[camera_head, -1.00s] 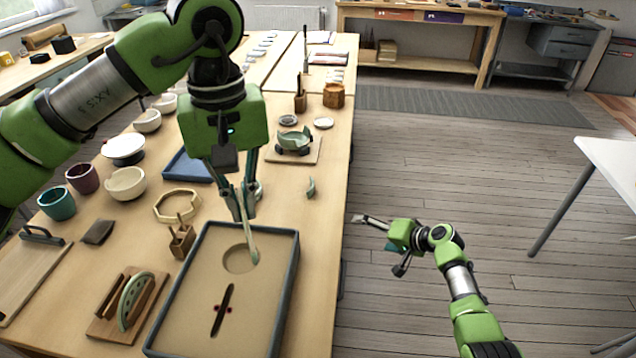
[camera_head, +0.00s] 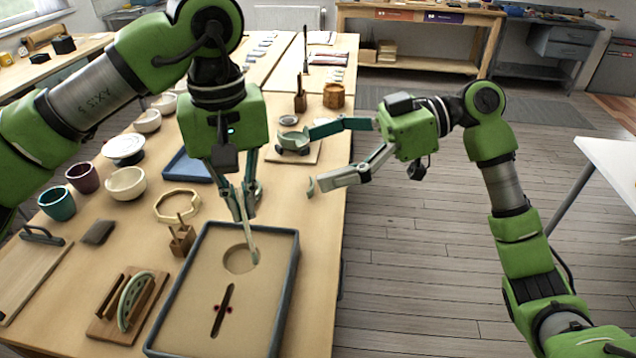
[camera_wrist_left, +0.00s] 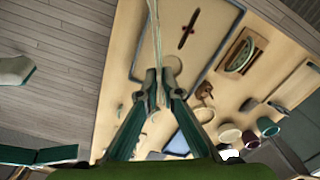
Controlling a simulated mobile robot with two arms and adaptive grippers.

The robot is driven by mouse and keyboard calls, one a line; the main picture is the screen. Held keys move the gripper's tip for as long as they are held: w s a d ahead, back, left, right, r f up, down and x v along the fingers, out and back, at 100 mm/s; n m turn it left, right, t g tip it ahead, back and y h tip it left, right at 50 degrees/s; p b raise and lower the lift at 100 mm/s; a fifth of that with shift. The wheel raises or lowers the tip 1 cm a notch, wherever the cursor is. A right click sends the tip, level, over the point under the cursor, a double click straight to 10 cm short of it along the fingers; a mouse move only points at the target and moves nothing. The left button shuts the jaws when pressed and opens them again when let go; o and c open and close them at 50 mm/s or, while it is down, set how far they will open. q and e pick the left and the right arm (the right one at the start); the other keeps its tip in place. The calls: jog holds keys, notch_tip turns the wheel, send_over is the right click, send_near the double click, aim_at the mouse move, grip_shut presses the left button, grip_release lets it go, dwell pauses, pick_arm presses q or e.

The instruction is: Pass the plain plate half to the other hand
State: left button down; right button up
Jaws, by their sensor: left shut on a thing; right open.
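The plain plate half (camera_head: 252,240) is a thin pale piece seen nearly edge-on. It hangs down from my left gripper (camera_head: 244,210), which is shut on its upper end, over the round hollow of the sand tray. In the left wrist view the plate half (camera_wrist_left: 155,35) runs as a thin strip up from the fingertips (camera_wrist_left: 158,85). My right gripper (camera_head: 318,158) is open and empty at the table's right edge. Its fingers point left towards the held piece, with a clear gap between. One of its fingers (camera_wrist_left: 40,155) shows at the left of the wrist view.
The grey-rimmed sand tray (camera_head: 291,285) has a dark slot. A second plate half with dots (camera_head: 132,302) stands in a wooden rack (camera_head: 104,330). A hexagonal ring (camera_head: 160,214), bowls and cups crowd the left. A mended bowl (camera_head: 292,144) stands behind the right fingers.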

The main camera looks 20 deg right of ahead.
aim_at(248, 232)
jog(key=s+a+n+g+h, duration=0.1)
jog(key=s+a+n+g, duration=0.25)
jog(key=s, duration=0.35)
jog(key=w+x, duration=0.1)
jog(key=x, duration=0.9)
jog(key=shift+a+f+t, duration=0.25)
jog(key=shift+f+t, duration=0.1)
jog(key=shift+f, duration=0.25)
jog(key=c, duration=0.7)
pick_arm(q)
jog(key=c, duration=2.2)
grip_release()
jog(key=shift+o, duration=0.2)
pick_arm(e)
jog(key=shift+c, duration=0.2)
